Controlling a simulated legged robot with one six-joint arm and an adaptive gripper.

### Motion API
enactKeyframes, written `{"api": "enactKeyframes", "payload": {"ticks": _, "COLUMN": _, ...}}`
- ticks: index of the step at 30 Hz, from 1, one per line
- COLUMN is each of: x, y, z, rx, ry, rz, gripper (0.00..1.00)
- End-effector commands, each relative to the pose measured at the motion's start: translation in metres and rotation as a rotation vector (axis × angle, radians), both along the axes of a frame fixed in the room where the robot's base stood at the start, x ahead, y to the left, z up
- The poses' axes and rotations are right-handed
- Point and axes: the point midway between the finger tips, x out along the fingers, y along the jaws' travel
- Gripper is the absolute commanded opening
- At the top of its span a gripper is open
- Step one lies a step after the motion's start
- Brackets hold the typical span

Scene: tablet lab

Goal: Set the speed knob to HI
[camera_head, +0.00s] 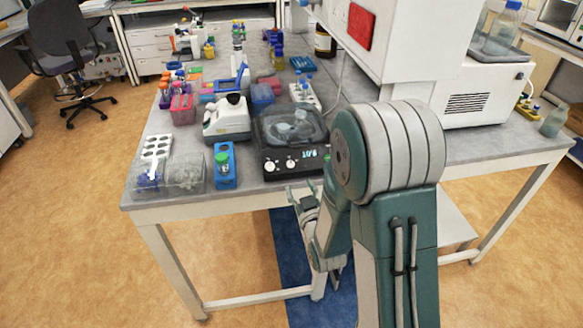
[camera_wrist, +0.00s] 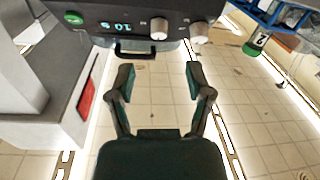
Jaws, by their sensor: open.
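The black shaker (camera_head: 282,172) sits at the table's front edge, with two white knobs on its front panel beside a lit display (camera_head: 309,154). The knobs are the left knob (camera_head: 269,167) and the right knob (camera_head: 290,164). In the upside-down wrist view the panel crosses the top, with one knob (camera_wrist: 159,29) near the centre and another (camera_wrist: 199,33) to its right. The knob labels are too small to read, so I cannot tell which is the speed knob. My gripper (camera_wrist: 159,75) is open and empty, apart from both knobs. In the head view my gripper (camera_head: 301,192) is in front of and below the panel.
A blue rack (camera_head: 225,178) with a green-capped tube stands left of the shaker, beside a clear bin (camera_head: 184,175). A large white machine (camera_head: 420,40) stands at right. Open floor lies before the table.

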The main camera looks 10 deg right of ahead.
Motion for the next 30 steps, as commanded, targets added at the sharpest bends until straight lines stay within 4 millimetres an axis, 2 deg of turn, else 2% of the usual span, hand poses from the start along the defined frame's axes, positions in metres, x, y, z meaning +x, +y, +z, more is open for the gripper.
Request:
{"api": "enactKeyframes", "payload": {"ticks": 6, "x": 0.042, "y": 0.004, "z": 0.0, "rx": 0.0, "ry": -0.001, "rz": 0.0, "gripper": 0.66}}
{"api": "enactKeyframes", "payload": {"ticks": 12, "x": 0.071, "y": 0.006, "z": 0.0, "rx": 0.0, "ry": -0.001, "rz": 0.0, "gripper": 0.66}}
{"api": "enactKeyframes", "payload": {"ticks": 16, "x": 0.081, "y": 0.007, "z": 0.0, "rx": 0.0, "ry": 0.001, "rz": 0.0, "gripper": 0.66}}
{"api": "enactKeyframes", "payload": {"ticks": 24, "x": 0.082, "y": 0.007, "z": 0.0, "rx": 0.001, "ry": 0.001, "rz": 0.0, "gripper": 0.66}}
{"api": "enactKeyframes", "payload": {"ticks": 25, "x": 0.082, "y": 0.007, "z": 0.0, "rx": 0.001, "ry": 0.001, "rz": 0.0, "gripper": 0.61}}
{"api": "enactKeyframes", "payload": {"ticks": 26, "x": 0.082, "y": 0.007, "z": 0.0, "rx": 0.001, "ry": 0.001, "rz": 0.0, "gripper": 0.48}}
{"api": "enactKeyframes", "payload": {"ticks": 27, "x": 0.082, "y": 0.007, "z": 0.0, "rx": 0.001, "ry": 0.001, "rz": 0.0, "gripper": 0.3}}
{"api": "enactKeyframes", "payload": {"ticks": 29, "x": 0.082, "y": 0.007, "z": 0.0, "rx": 0.001, "ry": 0.001, "rz": 0.0, "gripper": 0.03}}
{"api": "enactKeyframes", "payload": {"ticks": 30, "x": 0.082, "y": 0.007, "z": 0.0, "rx": 0.0, "ry": 0.001, "rz": 0.0, "gripper": 0.0}}
